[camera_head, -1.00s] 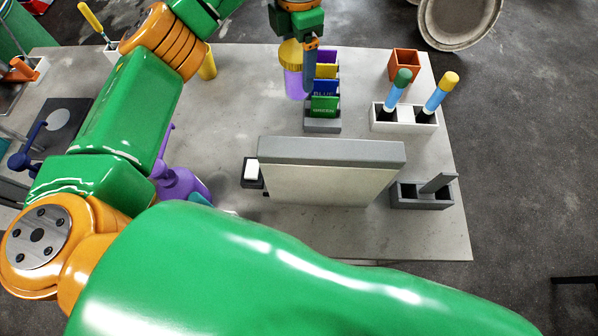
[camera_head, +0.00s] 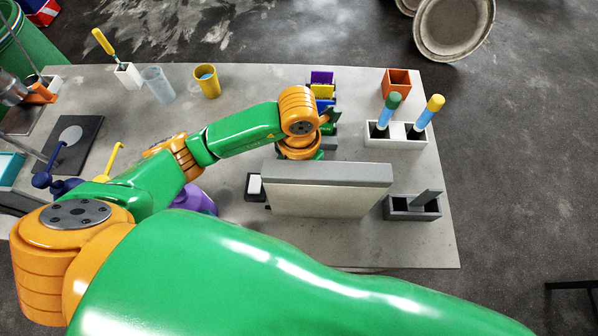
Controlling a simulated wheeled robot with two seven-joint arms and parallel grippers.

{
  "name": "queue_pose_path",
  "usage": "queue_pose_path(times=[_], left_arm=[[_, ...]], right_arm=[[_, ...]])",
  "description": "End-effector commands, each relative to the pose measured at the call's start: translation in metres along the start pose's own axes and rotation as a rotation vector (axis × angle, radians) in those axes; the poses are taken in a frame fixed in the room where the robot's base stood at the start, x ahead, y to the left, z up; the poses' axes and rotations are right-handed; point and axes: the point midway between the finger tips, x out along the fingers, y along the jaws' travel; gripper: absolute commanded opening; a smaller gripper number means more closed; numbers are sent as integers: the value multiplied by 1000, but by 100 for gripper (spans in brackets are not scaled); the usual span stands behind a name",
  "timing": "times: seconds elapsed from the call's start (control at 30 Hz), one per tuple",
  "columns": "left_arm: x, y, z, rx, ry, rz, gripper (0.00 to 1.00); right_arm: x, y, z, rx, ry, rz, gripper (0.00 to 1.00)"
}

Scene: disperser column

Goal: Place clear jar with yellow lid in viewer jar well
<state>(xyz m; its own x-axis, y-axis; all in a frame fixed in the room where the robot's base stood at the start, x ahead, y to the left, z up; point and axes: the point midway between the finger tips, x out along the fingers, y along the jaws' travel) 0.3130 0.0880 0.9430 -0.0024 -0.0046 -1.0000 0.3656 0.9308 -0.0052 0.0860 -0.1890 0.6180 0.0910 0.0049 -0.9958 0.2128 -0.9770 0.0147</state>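No jar with a yellow lid is visible now; my wrist may cover it. The arm coming in from the left ends in an orange wrist above the colored card rack. A small dark grey part of my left gripper (camera_head: 331,115) shows beside that wrist, and its fingertips and anything between them are hidden. An upright pale panel with a grey top (camera_head: 327,174) stands in the middle front of the table. It may be the viewer, but I cannot make out a jar well on it. My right gripper is not in view.
The card rack (camera_head: 322,78) is partly covered by my wrist. A translucent cup (camera_head: 158,84) and a yellow cup (camera_head: 207,82) stand at the back left.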

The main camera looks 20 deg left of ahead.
Motion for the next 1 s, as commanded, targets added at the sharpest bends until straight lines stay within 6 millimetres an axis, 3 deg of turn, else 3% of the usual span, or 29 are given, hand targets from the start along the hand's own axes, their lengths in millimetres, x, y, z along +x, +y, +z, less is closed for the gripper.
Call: queue_pose_path(times=[0.1,0.47,0.5,0.53,0.57,0.8,1.0], left_arm=[[12,0,0,-2,3,-1,18],[21,1,1,1,-1,1,18],[19,1,1,1,0,1,87],[19,1,1,1,0,0,95],[19,1,1,1,0,0,100],[16,1,1,1,-1,0,100],[-11,1,2,4,-8,2,100]], right_arm=[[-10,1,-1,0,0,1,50],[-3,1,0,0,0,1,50],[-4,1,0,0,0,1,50],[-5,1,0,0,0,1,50],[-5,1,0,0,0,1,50],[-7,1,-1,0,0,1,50],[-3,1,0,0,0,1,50]])
